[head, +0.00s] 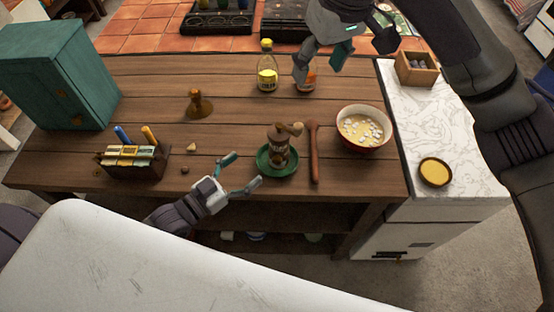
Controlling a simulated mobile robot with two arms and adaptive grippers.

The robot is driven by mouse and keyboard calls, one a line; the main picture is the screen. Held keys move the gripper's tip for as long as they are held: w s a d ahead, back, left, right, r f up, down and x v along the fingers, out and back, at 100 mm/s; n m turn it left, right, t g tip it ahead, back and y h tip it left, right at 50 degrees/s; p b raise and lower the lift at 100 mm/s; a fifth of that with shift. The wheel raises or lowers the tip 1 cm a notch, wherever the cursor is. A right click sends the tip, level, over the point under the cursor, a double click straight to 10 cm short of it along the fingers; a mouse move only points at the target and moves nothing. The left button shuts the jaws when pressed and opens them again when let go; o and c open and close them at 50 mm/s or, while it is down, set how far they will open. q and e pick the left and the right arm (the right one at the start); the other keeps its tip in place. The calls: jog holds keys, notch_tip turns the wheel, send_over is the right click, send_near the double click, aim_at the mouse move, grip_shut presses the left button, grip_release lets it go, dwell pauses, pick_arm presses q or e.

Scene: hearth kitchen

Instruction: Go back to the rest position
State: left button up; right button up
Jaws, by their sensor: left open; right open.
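My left gripper (245,170) is open and empty at the front edge of the wooden table (230,110). I see a gap between the fingers and the jar. My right gripper (320,64) is open at the back right of the table. Its fingers point down and partly hide a small bottle with an orange label (307,82). I cannot tell whether they touch it.
An oil bottle (267,70) stands at the back. A teal cabinet (60,75) and a packet box (135,162) are left. A yellow dish (435,172) sits on the marble counter (450,125).

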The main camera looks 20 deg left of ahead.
pick_arm(q)
jog(key=shift+s+a, duration=0.2)
jog(key=shift+s, duration=0.1)
